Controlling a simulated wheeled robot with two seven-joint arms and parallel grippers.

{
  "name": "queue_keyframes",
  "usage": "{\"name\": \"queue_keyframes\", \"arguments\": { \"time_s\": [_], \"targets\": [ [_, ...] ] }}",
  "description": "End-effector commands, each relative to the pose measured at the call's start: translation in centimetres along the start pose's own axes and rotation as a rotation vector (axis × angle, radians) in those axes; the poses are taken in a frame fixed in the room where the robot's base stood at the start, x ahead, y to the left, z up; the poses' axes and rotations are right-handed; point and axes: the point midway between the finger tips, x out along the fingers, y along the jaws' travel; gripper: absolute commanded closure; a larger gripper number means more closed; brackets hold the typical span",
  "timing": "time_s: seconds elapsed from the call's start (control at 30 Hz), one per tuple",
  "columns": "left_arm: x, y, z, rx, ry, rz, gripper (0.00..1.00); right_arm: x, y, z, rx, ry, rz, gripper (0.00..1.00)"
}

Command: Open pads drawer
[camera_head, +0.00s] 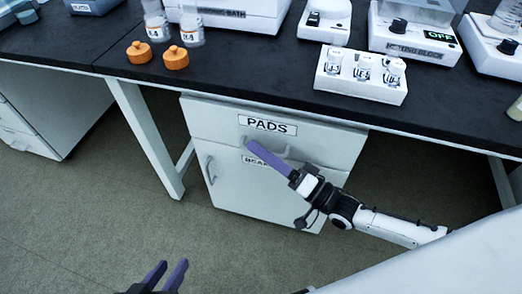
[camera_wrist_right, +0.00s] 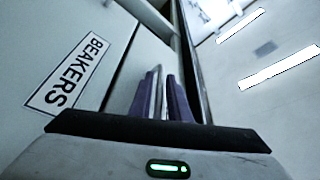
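The PADS drawer (camera_head: 225,121) is the upper front of a white cabinet under the bench, with a label (camera_head: 267,125) and a grey bar handle (camera_head: 285,152) below it. My right gripper (camera_head: 259,151) reaches in from the right, its purple fingers over the handle and hiding part of it. In the right wrist view the fingers (camera_wrist_right: 163,98) are close together with a narrow light strip between them; I cannot tell whether they grip the handle. My left gripper (camera_head: 165,274) is open and empty near the bottom edge, its fingers apart.
The BEAKERS front sits below, its label (camera_wrist_right: 68,74) clear in the wrist view, with its own handle (camera_head: 210,169). A bench leg (camera_head: 147,135) stands left of the cabinet. The dark benchtop (camera_head: 265,65) above carries vials, orange caps and instruments. Floor before the cabinet is clear.

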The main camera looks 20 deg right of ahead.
Motion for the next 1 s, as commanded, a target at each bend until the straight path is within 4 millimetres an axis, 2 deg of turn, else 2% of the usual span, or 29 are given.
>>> {"name": "queue_keyframes", "arguments": {
  "time_s": [0.07, 0.17, 1.0],
  "targets": [
    [-0.01, 0.02, -0.03, 0.000, 0.001, 0.000, 0.69, -0.01, -0.01, 0.00, 0.000, 0.000, 0.000, 0.84],
    [-0.01, 0.03, -0.05, 0.000, 0.001, 0.001, 0.69, -0.02, -0.01, 0.00, 0.000, 0.000, 0.000, 1.00],
    [0.00, -0.01, -0.14, 0.000, 0.005, 0.000, 0.69, -0.06, -0.01, -0.01, -0.001, 0.000, -0.001, 1.00]
  ]
}}
